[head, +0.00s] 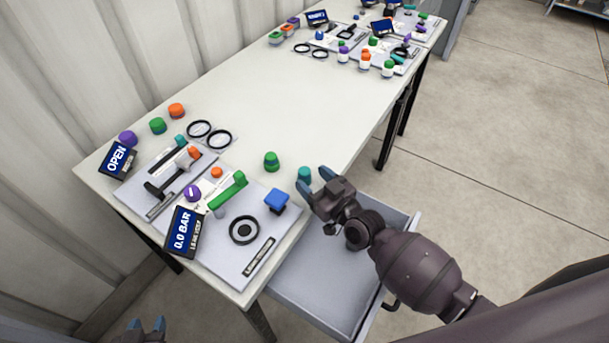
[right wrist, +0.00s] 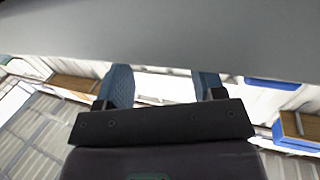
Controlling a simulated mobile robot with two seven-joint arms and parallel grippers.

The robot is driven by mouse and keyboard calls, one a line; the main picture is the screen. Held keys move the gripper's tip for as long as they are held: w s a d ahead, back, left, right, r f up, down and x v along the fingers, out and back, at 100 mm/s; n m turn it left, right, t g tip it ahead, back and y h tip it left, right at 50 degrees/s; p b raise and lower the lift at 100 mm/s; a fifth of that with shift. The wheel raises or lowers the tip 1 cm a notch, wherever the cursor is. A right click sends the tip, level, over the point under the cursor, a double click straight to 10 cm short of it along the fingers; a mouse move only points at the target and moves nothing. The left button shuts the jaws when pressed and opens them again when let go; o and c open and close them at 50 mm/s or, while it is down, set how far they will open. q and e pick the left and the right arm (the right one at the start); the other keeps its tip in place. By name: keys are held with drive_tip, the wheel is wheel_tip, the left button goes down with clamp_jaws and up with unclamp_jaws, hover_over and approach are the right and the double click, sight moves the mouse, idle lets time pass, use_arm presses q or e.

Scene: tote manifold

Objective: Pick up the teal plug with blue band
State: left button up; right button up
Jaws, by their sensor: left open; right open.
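A small teal plug (head: 304,174) stands near the right edge of the white table, next to my right gripper's fingers; its blue band is too small to make out. My right gripper (head: 315,187) is open, at the table's right edge above the drawer side, with its blue fingertips just right of and below the plug in the picture. In the right wrist view its two fingers (right wrist: 163,88) are apart with nothing between them; the plug does not show there. My left gripper (head: 146,325) is open and empty, low at the bottom left, off the table.
A green plug (head: 271,161) and a blue block (head: 276,201) stand close to the teal plug. A grey board (head: 220,257) carries a green-handled valve, a gauge display (head: 183,231) and a black ring. An open grey drawer (head: 325,281) lies below my right arm. The table's middle (head: 270,100) is clear.

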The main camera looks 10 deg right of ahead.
sight(309, 174)
drive_tip(key=shift+x, duration=2.2)
drive_tip(key=shift+d+f, duration=0.1)
drive_tip(key=shift+f, duration=0.1)
drive_tip(key=c, duration=1)
drive_tip(key=shift+r, duration=0.1)
drive_tip(key=s+d, duration=0.2)
drive_tip(key=s, duration=1.6)
drive_tip(key=w+d+r+m+h, duration=0.1)
drive_tip(key=w+d+r+h, duration=0.1)
drive_tip(key=r, duration=0.3)
drive_tip(key=w+d+r+m+t+h, duration=0.1)
drive_tip(key=w+d+r+m+h, duration=0.1)
drive_tip(key=r, duration=0.3)
drive_tip(key=w+d+r+m+h, duration=0.2)
drive_tip(key=w+d+r+h, duration=0.1)
drive_tip(key=w+r, duration=0.1)
drive_tip(key=shift+w+d+r+t+h+p, duration=0.2)
drive_tip(key=shift+r+t+h+p, duration=0.1)
drive_tip(key=shift+r+t+h, duration=0.1)
